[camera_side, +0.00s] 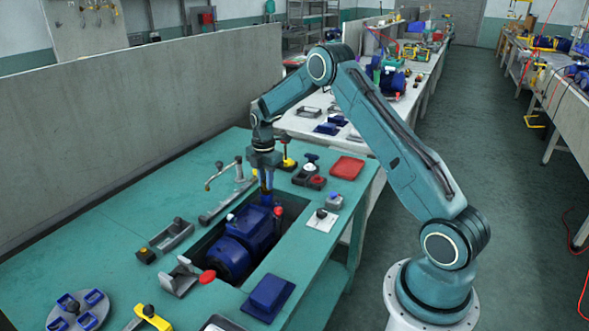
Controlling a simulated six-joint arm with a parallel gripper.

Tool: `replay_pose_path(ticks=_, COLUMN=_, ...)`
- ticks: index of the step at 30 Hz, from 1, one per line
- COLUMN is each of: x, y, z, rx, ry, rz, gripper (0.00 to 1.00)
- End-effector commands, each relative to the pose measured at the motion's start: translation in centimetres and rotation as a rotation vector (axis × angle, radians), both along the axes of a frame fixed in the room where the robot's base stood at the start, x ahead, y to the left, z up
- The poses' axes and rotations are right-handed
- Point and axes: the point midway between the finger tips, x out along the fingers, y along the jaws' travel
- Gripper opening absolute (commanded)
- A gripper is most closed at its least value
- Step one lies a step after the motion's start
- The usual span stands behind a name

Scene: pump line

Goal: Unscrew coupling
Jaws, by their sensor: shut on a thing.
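The blue pump (246,235) lies in a rectangular recess in the green bench. My gripper (266,187) points straight down over the far end of the pump, near the recess's back edge. It is shut on a small part there, which I take to be the coupling (266,199). The coupling is tiny in this view and mostly hidden by the fingers. I cannot tell whether it is still threaded on. A red knob (207,276) stands at the pump's near end, and a smaller red-topped part (278,211) is just right of the gripper.
A yellow-based plunger-like tool (287,160), a black tray with knobs (309,175) and a red tray (347,167) stand close behind and right of the gripper. A curved-handled tool (222,175) is left. A blue block (268,296) lies in front.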

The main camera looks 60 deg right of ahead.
Motion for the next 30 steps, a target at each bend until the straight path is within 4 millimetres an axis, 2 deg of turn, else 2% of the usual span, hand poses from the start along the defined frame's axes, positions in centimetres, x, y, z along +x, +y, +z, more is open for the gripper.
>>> replay_pose_path(ticks=15, x=0.05, y=0.06, z=0.06, rx=0.0, ry=-0.001, rz=0.382, gripper=0.04)
replay_pose_path(ticks=30, x=0.04, y=0.07, z=0.06, rx=0.0, ry=-0.001, rz=0.441, gripper=0.04)
